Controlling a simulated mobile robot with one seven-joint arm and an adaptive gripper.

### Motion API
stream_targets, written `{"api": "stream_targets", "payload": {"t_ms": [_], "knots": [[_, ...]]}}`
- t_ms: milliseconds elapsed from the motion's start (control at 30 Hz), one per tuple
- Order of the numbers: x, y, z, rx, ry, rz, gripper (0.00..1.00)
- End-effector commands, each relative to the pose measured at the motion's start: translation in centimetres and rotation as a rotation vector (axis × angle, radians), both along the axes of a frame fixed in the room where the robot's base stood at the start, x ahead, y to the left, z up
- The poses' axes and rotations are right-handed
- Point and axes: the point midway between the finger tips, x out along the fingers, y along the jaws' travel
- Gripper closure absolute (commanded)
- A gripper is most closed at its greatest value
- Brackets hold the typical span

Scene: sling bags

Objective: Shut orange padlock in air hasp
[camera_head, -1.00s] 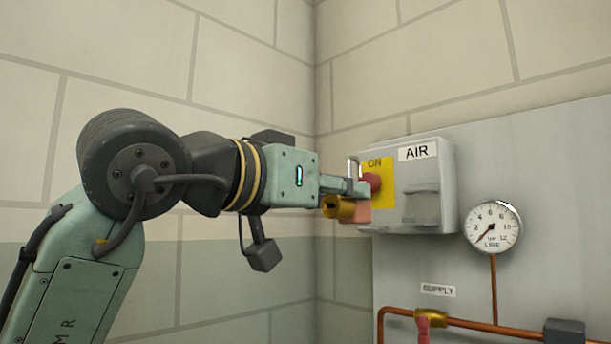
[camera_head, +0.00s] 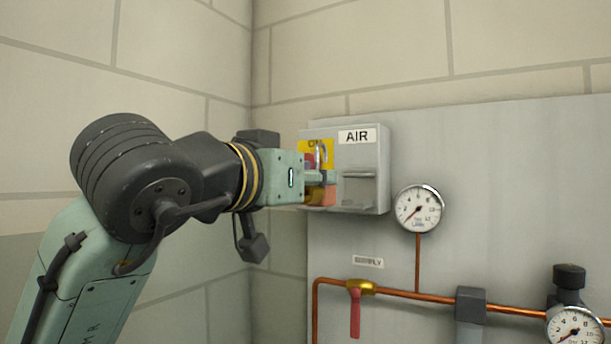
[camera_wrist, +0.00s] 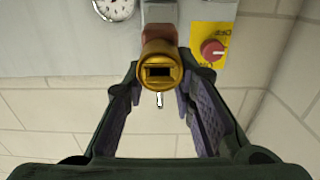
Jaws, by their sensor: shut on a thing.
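The orange padlock (camera_head: 322,196) is held between the fingers of my gripper (camera_head: 322,179). Its silver shackle (camera_head: 321,151) stands up above the fingers, over the yellow ON plate. I cannot tell whether the shackle passes through the hasp.
A red knob (camera_wrist: 212,50) sits on the yellow plate (camera_wrist: 209,40), beside the padlock. A pressure gauge (camera_head: 419,208) is to the right. A copper pipe (camera_head: 410,293) with a red-handled valve (camera_head: 355,312) runs below. The wall left of the panel is bare.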

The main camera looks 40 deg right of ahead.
Motion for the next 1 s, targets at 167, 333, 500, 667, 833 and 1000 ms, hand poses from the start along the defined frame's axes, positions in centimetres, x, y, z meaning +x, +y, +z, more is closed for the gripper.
{"api": "stream_targets", "payload": {"t_ms": [167,333,500,667,833,1000], "knots": [[0.3,-0.7,0.0,0.000,0.000,-0.002,1.00],[0.9,-2.1,-0.1,0.000,0.001,-0.003,1.00],[1.5,-3.6,-0.3,0.000,0.000,-0.002,1.00],[1.9,-4.5,-0.4,-0.001,-0.001,-0.001,1.00],[2.1,-5.0,-0.5,-0.001,-0.001,-0.002,1.00],[2.1,-5.1,-0.5,-0.001,-0.003,-0.001,1.00]]}}
